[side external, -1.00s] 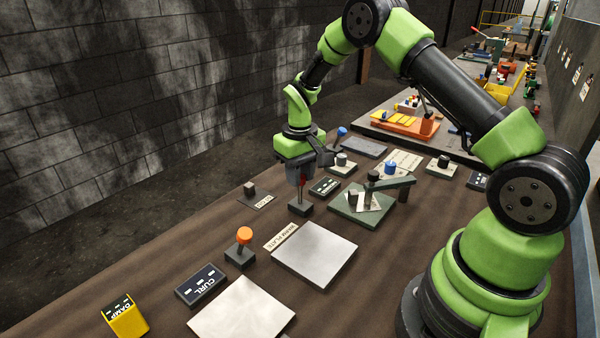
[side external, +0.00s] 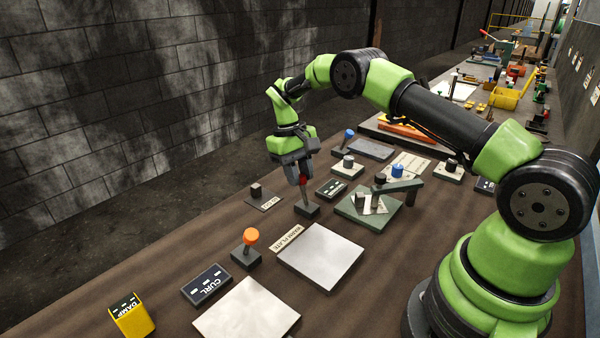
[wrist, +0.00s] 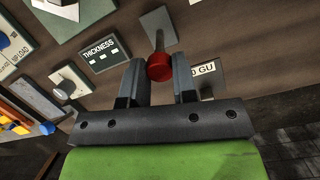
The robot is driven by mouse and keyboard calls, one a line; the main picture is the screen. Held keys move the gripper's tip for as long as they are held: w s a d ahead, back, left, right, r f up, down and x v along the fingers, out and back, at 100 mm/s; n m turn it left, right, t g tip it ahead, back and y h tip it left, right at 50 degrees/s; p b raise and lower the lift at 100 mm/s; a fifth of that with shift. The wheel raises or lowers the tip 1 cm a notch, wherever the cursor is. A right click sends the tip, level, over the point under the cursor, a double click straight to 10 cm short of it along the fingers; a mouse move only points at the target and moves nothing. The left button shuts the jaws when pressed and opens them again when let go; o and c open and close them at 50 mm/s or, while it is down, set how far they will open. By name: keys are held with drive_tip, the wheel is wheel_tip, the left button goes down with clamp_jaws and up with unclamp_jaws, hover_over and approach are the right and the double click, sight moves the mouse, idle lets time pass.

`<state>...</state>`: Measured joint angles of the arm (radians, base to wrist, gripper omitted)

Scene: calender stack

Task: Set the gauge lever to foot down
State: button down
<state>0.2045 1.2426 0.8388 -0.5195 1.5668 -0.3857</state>
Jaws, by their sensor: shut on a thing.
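The lever with a red knob (side external: 302,181) stands on a small dark base (side external: 307,209) at the middle of the bench. Its short grey rod rises nearly upright, with a slight lean. My gripper (side external: 302,177) comes down from above and is shut on the red knob. In the wrist view the knob (wrist: 160,68) sits between the two fingertips, and the rod runs away beyond it to the base (wrist: 158,27). A dark THICKNESS display (side external: 330,188) lies to the right of the lever. The fingers partly hide the knob in the side view.
A green gauge stand (side external: 365,219) with a swing arm is to the right. A plate with a dark block (side external: 256,190) is to the left. An orange-knobbed lever (side external: 251,237), a warm plate (side external: 320,255) and a yellow DAMP box (side external: 131,317) are nearer the camera.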

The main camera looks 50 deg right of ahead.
drive_tip(key=c, duration=0.9)
unclamp_jaws()
drive_tip(key=v, duration=0.7)
drive_tip(key=shift+r, duration=0.2)
